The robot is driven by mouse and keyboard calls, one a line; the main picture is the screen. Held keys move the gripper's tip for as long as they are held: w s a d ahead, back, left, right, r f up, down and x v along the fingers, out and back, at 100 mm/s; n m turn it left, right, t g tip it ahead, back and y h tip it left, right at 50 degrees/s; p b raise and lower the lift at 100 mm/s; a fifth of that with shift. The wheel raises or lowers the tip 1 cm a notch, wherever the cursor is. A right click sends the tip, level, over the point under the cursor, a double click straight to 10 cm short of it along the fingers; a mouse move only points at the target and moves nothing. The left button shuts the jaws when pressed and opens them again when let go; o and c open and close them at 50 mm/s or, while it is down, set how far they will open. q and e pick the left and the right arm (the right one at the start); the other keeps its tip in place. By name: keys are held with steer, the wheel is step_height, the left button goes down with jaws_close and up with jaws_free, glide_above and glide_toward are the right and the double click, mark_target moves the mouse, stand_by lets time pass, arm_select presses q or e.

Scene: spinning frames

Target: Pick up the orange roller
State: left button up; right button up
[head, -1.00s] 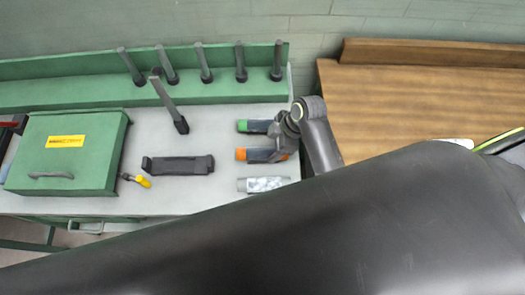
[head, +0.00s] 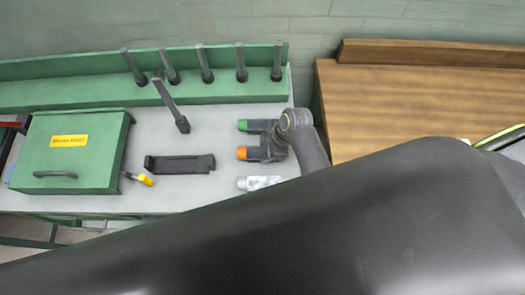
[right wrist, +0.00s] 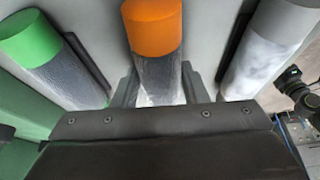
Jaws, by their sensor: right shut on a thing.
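The orange roller (head: 241,153) lies in the middle of a row of three at the right side of the grey bench top, its orange end pointing left. It also shows in the right wrist view (right wrist: 153,27), with a dark body behind the orange end. My right gripper (right wrist: 158,82) is shut on that dark body, one finger on each side. In the head view the right gripper (head: 270,150) covers the roller's right part. I cannot tell whether the roller is clear of the bench. My left gripper is not in view.
A green-ended roller (head: 243,125) and a pale grey roller (head: 260,182) lie close on either side. A black cradle (head: 180,164), a green box (head: 70,150), a yellow-handled tool (head: 145,180) and a leaning dark bar (head: 172,105) are farther left. Upright dark pegs (head: 207,65) line the back.

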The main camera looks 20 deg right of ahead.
steer(key=shift+c, duration=1.4)
